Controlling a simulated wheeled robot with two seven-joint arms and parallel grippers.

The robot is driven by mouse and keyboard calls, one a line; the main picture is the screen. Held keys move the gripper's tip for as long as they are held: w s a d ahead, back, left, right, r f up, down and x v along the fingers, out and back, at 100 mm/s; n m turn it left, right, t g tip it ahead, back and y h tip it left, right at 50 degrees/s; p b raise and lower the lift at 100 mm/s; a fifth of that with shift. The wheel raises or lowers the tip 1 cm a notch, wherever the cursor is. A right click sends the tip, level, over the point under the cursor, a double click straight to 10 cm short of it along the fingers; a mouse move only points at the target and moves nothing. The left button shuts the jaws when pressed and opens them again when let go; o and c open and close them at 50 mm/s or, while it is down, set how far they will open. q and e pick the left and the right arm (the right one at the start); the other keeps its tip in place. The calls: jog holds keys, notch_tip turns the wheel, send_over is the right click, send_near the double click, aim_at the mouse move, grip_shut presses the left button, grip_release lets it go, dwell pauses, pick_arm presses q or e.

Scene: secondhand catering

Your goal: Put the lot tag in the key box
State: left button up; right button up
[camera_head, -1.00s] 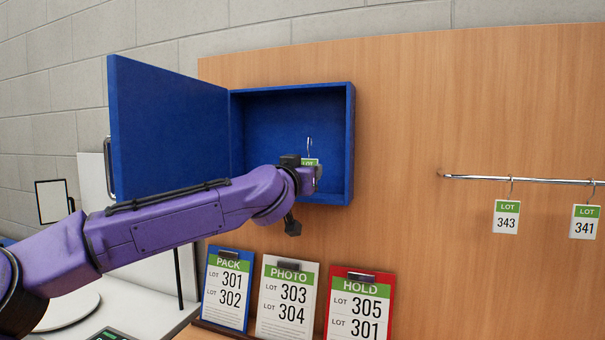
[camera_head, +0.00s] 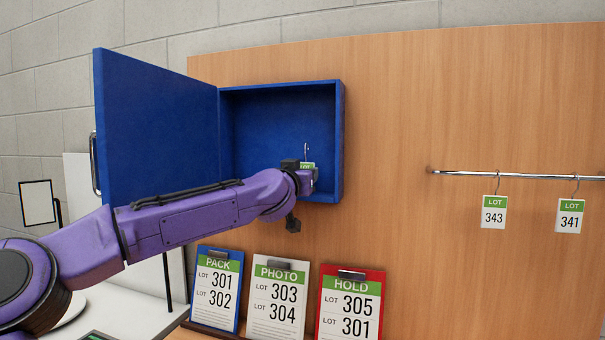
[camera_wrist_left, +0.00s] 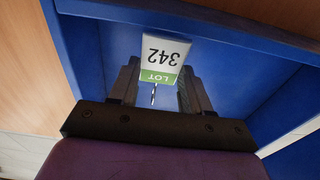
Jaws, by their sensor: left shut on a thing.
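The key box (camera_head: 339,140) is blue and mounted on the wooden panel, with its door (camera_head: 155,125) swung open to the left. My left gripper (camera_head: 307,182) is at the lower right of the box opening and shut on the lot tag (camera_head: 307,165). In the head view only the tag's green top and its wire hook show above the fingers. In the left wrist view the tag (camera_wrist_left: 164,54) reads 342, upside down, between the fingers of the gripper (camera_wrist_left: 158,85), with blue box walls around it. How deep it sits in the box is unclear. My right gripper is not in view.
A metal rail (camera_head: 515,175) on the right holds hanging tags 343 (camera_head: 493,213) and 341 (camera_head: 570,217). Below the box stand PACK (camera_head: 217,290), PHOTO (camera_head: 275,300) and HOLD (camera_head: 350,305) clipboards. The panel between box and rail is bare.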

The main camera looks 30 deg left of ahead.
pick_arm(q)
jog(key=shift+f, duration=0.35)
jog(key=o, duration=1.1)
jog(key=shift+s+d, duration=0.1)
jog(key=shift+s, duration=0.2)
jog(key=b+v, duration=0.3)
jog(key=v, duration=0.7)
